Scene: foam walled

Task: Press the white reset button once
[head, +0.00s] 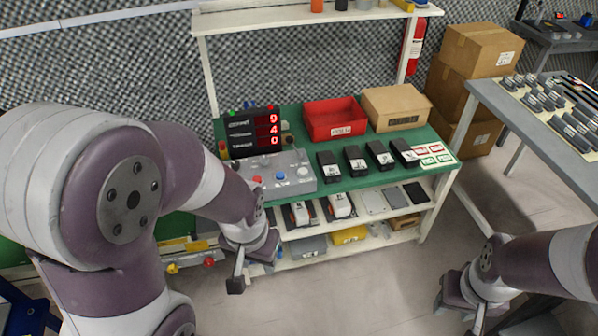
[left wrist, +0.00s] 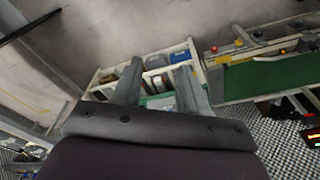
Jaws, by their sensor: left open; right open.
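A grey button box (head: 277,187) sits on the green bench top, at its left front. It carries a red button (head: 257,180), a blue button (head: 281,176) and a pale, white-looking button (head: 304,172) at its right. My left gripper (head: 244,270) is open and empty, in front of the bench and below the box in the picture. In the left wrist view its two fingers (left wrist: 158,85) are spread, with lower shelf items beyond them; I cannot make out the button box there. My right gripper (head: 462,308) is open and empty over the floor at lower right.
A display (head: 254,132) with red digits 9, 4 and 0 stands behind the box. A red bin (head: 335,119), a cardboard box (head: 397,107) and several black devices (head: 356,160) share the bench (head: 345,182). Cartons (head: 479,50) and another table (head: 530,120) stand right.

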